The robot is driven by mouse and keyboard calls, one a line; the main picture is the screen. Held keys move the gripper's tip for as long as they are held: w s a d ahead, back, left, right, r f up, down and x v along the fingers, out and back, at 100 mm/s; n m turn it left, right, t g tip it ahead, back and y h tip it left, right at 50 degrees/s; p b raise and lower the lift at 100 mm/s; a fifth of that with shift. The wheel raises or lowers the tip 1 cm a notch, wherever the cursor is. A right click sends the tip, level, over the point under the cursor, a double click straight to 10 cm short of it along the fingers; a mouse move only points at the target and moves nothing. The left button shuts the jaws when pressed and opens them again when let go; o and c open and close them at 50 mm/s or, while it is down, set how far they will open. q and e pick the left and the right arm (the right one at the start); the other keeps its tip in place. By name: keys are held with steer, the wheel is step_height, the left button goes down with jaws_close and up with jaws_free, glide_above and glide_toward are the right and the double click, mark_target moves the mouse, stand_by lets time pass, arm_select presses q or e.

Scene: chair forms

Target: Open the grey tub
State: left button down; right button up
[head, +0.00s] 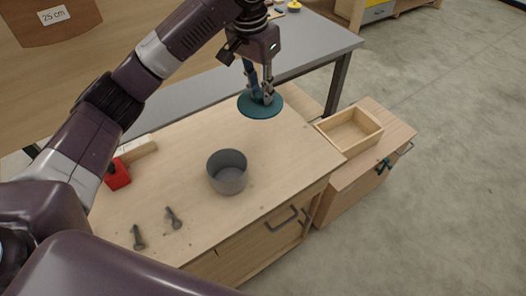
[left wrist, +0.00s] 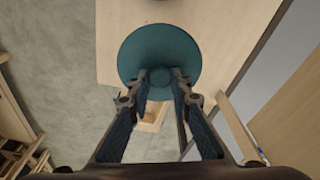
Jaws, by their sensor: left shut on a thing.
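The grey tub (head: 227,173) stands upright on the wooden bench top, and its open mouth shows an empty inside. My left gripper (head: 262,96) is shut on a round teal lid (head: 260,107), held in the air behind and to the right of the tub, clear of it. In the left wrist view the lid (left wrist: 158,50) lies beyond the fingertips, with its middle knob between the fingers (left wrist: 168,76). The tub is not clearly seen there. My right gripper is in neither view.
An open wooden box (head: 350,131) sits on a lower cabinet at right. A grey table (head: 310,45) stands behind.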

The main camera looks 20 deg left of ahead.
arm_select(q)
steer(key=shift+w+a+f+n, duration=0.15)
steer(key=shift+f, duration=0.2)
steer(key=shift+w+a+f+n, duration=0.1)
steer(key=shift+f+n, duration=0.05)
steer(key=shift+f, duration=0.2)
step_height(320, 180, down, 14)
steer(key=p, duration=0.2)
steer(key=shift+r+p, duration=0.25)
steer(key=shift+p, duration=0.15)
steer(key=shift+f+p, duration=0.35)
steer(key=shift+f, duration=2.25)
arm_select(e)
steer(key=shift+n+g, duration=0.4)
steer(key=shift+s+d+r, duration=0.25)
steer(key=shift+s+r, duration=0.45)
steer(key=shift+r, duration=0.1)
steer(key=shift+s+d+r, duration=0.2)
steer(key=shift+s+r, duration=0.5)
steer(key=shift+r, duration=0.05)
arm_select(q)
steer(key=shift+f, duration=0.1)
steer(key=c, duration=1.7)
jaws_free()
steer(key=shift+c, duration=0.2)
